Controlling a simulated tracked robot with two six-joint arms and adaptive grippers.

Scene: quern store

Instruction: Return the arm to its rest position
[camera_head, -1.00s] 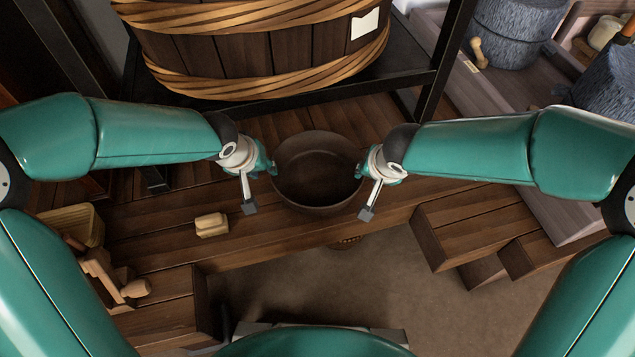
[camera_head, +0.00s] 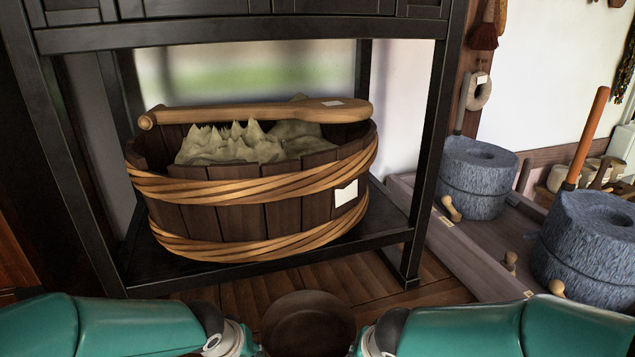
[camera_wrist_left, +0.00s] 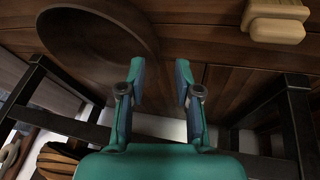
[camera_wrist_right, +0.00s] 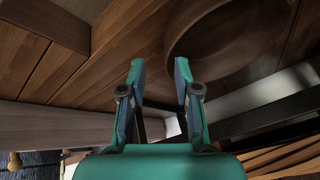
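My left gripper (camera_wrist_left: 158,85) is open in the left wrist view, with nothing between its fingers. A dark brown round bowl (camera_wrist_left: 85,45) lies beside it, apart from the fingers as far as I can tell. My right gripper (camera_wrist_right: 158,82) is open and empty in the right wrist view, next to the same bowl (camera_wrist_right: 225,45). In the head view the bowl (camera_head: 308,322) shows at the bottom between my two forearms. The fingertips of both grippers are below the picture's edge there.
A wooden tub (camera_head: 240,215) of pale flour-like stuff, with a wooden paddle (camera_head: 265,113) across it, stands on a black rack (camera_head: 432,150). Grey quern stones (camera_head: 478,180) stand at the right. A pale wooden block (camera_wrist_left: 275,22) is near the left gripper.

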